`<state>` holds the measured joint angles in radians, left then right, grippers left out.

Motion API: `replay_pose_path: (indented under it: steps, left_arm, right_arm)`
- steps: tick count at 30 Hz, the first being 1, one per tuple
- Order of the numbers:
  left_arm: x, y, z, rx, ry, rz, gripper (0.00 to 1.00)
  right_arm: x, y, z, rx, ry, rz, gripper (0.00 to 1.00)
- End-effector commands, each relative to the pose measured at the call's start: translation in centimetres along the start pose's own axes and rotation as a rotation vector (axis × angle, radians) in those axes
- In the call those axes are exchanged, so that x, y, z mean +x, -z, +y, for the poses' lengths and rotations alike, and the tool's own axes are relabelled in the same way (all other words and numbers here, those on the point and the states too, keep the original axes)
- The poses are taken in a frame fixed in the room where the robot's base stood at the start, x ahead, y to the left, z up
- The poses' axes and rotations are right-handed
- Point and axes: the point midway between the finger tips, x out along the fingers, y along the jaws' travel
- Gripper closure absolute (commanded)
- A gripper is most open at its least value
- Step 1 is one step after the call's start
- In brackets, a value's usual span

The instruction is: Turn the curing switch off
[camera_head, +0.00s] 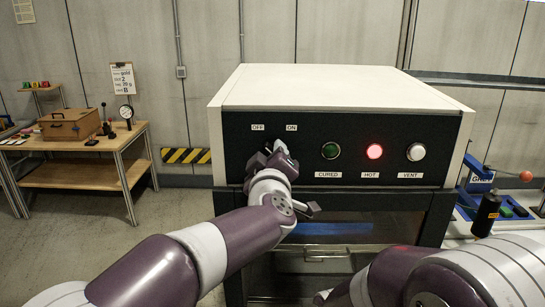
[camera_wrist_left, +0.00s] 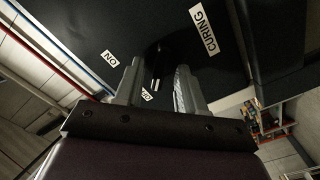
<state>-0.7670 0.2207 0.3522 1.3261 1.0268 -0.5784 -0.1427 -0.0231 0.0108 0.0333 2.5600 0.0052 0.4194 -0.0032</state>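The curing oven (camera_head: 335,90) is a white box with a dark front panel. Its curing switch lies between the OFF label (camera_head: 258,127) and the ON label (camera_head: 291,127), mostly hidden by my left gripper (camera_head: 268,150) in the head view. In the left wrist view, my left gripper (camera_wrist_left: 158,85) has its two fingers apart, on either side of the dark switch knob (camera_wrist_left: 155,73). Contact with the knob is too dark to tell. The CURING label (camera_wrist_left: 204,30) and the ON label (camera_wrist_left: 110,58) show nearby. My right gripper is out of view.
A green CURED lamp (camera_head: 330,150), a lit red HOT lamp (camera_head: 375,151) and a white VENT button (camera_head: 416,152) sit right of the switch. The oven door (camera_head: 350,226) is below. A workbench (camera_head: 85,172) stands at left, and a blue device (camera_head: 480,180) at right.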

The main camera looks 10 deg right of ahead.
Motion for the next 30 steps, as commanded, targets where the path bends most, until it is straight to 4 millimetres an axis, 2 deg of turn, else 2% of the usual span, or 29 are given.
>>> replay_pose_path:
  steps: [5, 8, 11, 18, 21, 25, 30]
  left_arm:
    - [-0.2, 0.0, 0.0, 0.000, -0.001, 0.001, 0.61]
    - [-1.1, -0.1, 0.0, 0.000, -0.002, 0.001, 0.61]
    - [-3.1, -0.2, -0.1, 0.000, -0.004, 0.001, 0.61]
    - [-9.6, -0.2, -0.1, -0.001, -0.005, 0.000, 0.61]
    - [-11.4, -0.1, -0.1, -0.001, -0.004, 0.000, 0.61]
    - [-12.6, 0.0, 0.0, -0.001, -0.002, 0.000, 0.61]
    - [-12.8, 0.1, 0.0, 0.000, 0.000, 0.001, 0.61]
  right_arm:
    - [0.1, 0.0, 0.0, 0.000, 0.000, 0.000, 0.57]
    - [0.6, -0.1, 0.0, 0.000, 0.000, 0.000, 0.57]
    - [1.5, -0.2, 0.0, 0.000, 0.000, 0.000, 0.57]
    - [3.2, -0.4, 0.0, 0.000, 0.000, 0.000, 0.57]
    - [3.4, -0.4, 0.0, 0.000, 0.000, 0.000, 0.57]
    - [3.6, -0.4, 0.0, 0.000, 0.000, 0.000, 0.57]
    - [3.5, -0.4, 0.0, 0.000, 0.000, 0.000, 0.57]
